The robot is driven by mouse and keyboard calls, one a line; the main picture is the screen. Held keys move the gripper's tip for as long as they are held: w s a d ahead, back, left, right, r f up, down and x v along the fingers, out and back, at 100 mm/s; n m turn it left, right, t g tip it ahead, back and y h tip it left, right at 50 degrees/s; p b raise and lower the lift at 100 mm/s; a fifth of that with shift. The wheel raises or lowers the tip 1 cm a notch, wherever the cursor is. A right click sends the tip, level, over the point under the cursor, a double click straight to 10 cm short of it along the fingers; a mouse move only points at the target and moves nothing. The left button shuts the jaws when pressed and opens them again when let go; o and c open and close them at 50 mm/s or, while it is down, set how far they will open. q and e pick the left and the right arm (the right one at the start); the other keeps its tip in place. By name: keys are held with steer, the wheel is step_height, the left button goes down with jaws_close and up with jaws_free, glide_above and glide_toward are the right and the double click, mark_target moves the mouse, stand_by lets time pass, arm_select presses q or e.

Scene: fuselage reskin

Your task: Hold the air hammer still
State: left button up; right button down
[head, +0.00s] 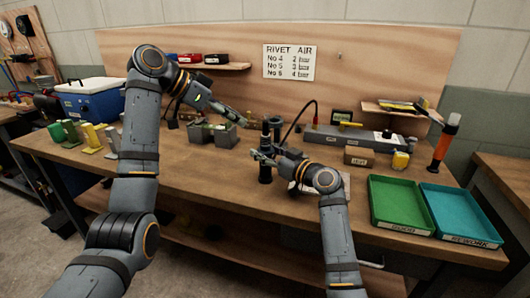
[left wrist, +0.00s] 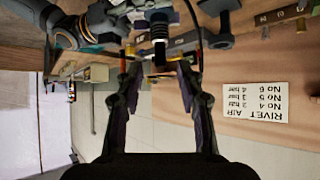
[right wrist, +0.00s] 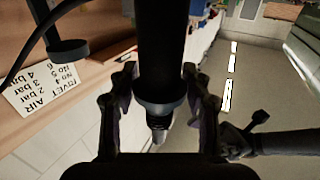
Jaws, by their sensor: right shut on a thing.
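The air hammer (right wrist: 160,50) is a thick black cylinder with a grey collar and narrower tip in the right wrist view. In the head view it stands roughly upright as a dark cylinder (head: 265,174) over the front middle of the bench. My right gripper (head: 262,158) is shut on it; the fingers (right wrist: 160,85) flank its body in the right wrist view. I cannot tell whether its lower end touches the bench. My left gripper (head: 243,116) is higher, apart from the hammer. Its fingers (left wrist: 157,70) are spread with nothing between them in the left wrist view.
A grey bin (head: 222,139) is to the left. Green (head: 382,222) and teal (head: 470,232) trays lie at right. Bare wooden bench (head: 200,185) is free at front left.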

mark_target(266, 133)
arm_select(q)
steer(key=shift+c, duration=0.7)
steer(key=shift+w+d+f+m+t+y, duration=0.1)
steer(key=shift+w+d+f+m+y, duration=0.8)
steer(key=shift+m, duration=4.6)
steer(key=shift+w+d+f+m+t+y, duration=0.15)
steer(key=shift+d+f+m, duration=0.8)
steer(key=shift+m, duration=4.55)
steer(key=shift+w+d+f+m+t+y, duration=0.1)
steer(key=shift+w+d+f+m+y, duration=0.3)
steer(key=shift+d+m, duration=3.15)
steer(key=a+m, duration=0.4)
steer(key=shift+r, duration=0.15)
steer(key=shift+c, duration=0.3)
jaws_close()
